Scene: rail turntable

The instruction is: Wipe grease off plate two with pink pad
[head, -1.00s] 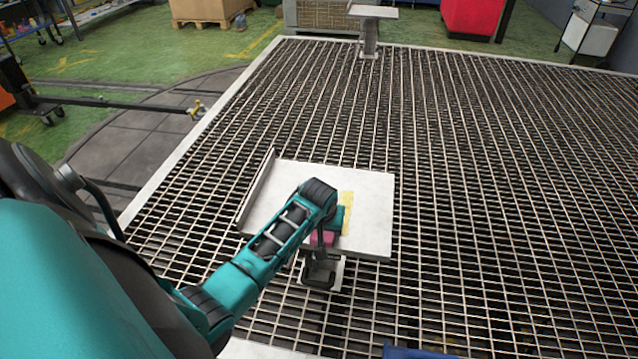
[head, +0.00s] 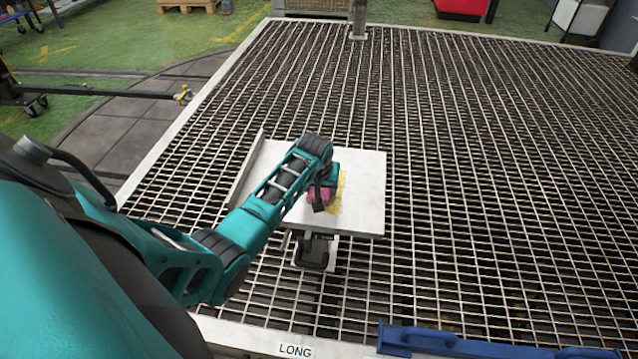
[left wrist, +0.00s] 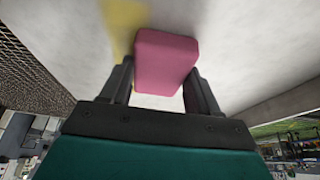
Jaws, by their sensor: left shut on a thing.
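My left gripper (left wrist: 160,92) is shut on the pink pad (left wrist: 166,60), which sits between its two dark fingers in the left wrist view. In the head view the pad (head: 318,195) shows partly behind the gripper, over the pale plate (head: 365,180). A yellow grease patch (head: 341,192) lies on the plate just right of the pad and partly behind the gripper. The grease (left wrist: 124,22) also shows beside the pad in the left wrist view. The pad is at or very near the plate surface; exact contact is unclear. My right gripper does not show.
The plate stands on a post (head: 316,250) above a wide metal grating (head: 470,170). A raised lip (head: 247,170) edges its left side. A blue bar (head: 450,342) and a "LONG" label (head: 296,351) are at the front. The grating right of the plate is clear.

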